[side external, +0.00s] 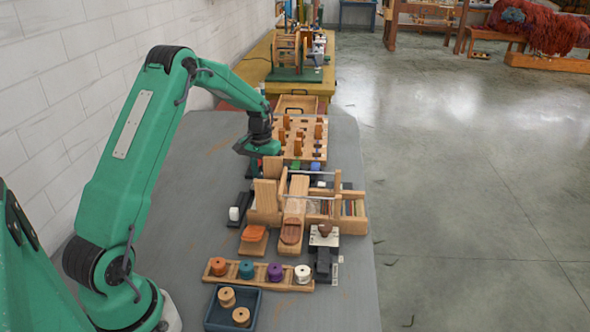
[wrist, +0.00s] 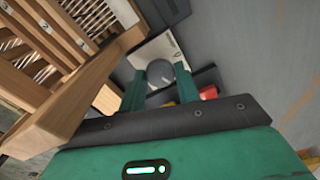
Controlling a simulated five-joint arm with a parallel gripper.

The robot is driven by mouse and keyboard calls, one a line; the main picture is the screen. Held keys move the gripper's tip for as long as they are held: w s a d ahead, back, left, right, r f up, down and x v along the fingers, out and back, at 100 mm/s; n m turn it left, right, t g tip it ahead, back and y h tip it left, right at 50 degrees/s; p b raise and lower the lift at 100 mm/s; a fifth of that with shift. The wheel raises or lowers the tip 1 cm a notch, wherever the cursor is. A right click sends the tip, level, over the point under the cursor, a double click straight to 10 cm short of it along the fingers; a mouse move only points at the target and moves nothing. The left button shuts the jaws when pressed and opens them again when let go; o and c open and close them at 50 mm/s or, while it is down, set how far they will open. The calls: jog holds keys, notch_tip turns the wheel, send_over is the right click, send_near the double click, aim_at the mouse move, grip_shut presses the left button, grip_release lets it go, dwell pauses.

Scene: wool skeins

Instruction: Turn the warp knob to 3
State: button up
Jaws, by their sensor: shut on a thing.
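A round grey knob (wrist: 160,73) on a pale plate (wrist: 147,50) is in the middle of the wrist view. My gripper (wrist: 160,68) has one green finger on each side of it and is shut on it. I cannot read the knob's setting or any marks on the plate. In the side view my gripper (side external: 259,150) is low behind the wooden loom (side external: 266,197), and its fingertips and the grey knob are hidden there. A brown knob (side external: 324,230) on a white plate stands at the loom's front right in that view.
The loom's wooden frame (wrist: 75,110) is close on the left in the wrist view. A red piece (wrist: 208,92) lies right of the fingers. In the side view a spool rack (side external: 258,277) and blue tray (side external: 230,316) stand in front. The grey table is clear on the left.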

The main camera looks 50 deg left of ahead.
aim_at(262, 175)
jog(key=shift+r, duration=0.1)
dwell(0.3)
jog(key=o, duration=1)
jog(key=shift+r, duration=3.9)
